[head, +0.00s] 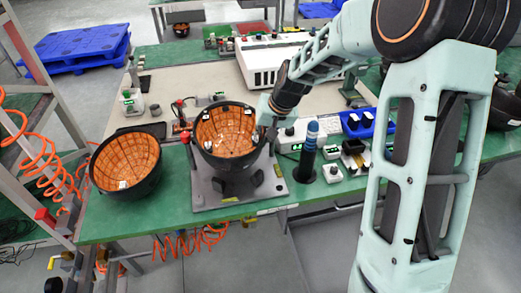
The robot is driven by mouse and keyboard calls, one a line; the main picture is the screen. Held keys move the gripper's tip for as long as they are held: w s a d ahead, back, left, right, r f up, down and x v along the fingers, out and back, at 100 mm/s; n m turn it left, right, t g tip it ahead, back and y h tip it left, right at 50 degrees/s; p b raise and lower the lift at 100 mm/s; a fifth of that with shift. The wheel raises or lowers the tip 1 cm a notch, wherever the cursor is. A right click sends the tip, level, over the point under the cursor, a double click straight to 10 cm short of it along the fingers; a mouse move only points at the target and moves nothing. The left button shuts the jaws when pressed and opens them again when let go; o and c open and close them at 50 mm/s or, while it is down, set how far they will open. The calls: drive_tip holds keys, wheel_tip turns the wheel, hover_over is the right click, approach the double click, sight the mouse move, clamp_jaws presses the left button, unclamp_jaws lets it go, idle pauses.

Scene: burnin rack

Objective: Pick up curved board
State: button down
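Two bowl-shaped curved boards show in the head view, each black outside with an orange gridded inside. One curved board (126,163) lies on the green table (105,222) at the left, tilted toward me. The other curved board (226,131) sits in a grey fixture (236,184) at the middle of the front edge, with small pale parts around its rim. My gripper (264,112) is at the right rim of the board in the fixture. The fingers are small and partly hidden, so I cannot tell whether they touch the rim or are closed.
A white instrument box (262,68) stands behind the fixture. A dark cylinder (309,150), small devices and a blue bin (357,124) stand to the right. Orange coiled hoses (40,150) hang at the left by a metal frame. A blue pallet (75,48) lies beyond.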

drive_tip(key=shift+w+f+b, duration=0.25)
drive_tip(key=shift+f+b, duration=0.35)
drive_tip(key=shift+f, duration=0.4)
drive_tip(key=shift+w+f+b, duration=0.2)
drive_tip(key=shift+f+b, duration=0.35)
drive_tip(key=shift+f, duration=0.45)
drive_tip(key=shift+f, duration=0.15)
drive_tip(key=c, duration=2)
unclamp_jaws()
drive_tip(key=shift+d+r, duration=0.1)
drive_tip(key=shift+r, duration=0.25)
drive_tip(key=v, duration=1)
drive_tip(key=shift+s+r, duration=0.1)
drive_tip(key=shift+r, duration=0.05)
drive_tip(key=shift+s+d+r, duration=0.15)
drive_tip(key=shift+r, duration=0.2)
drive_tip(key=shift+c, duration=0.4)
drive_tip(key=shift+s+r, duration=0.1)
drive_tip(key=shift+r, duration=0.1)
drive_tip(key=shift+c, duration=1.2)
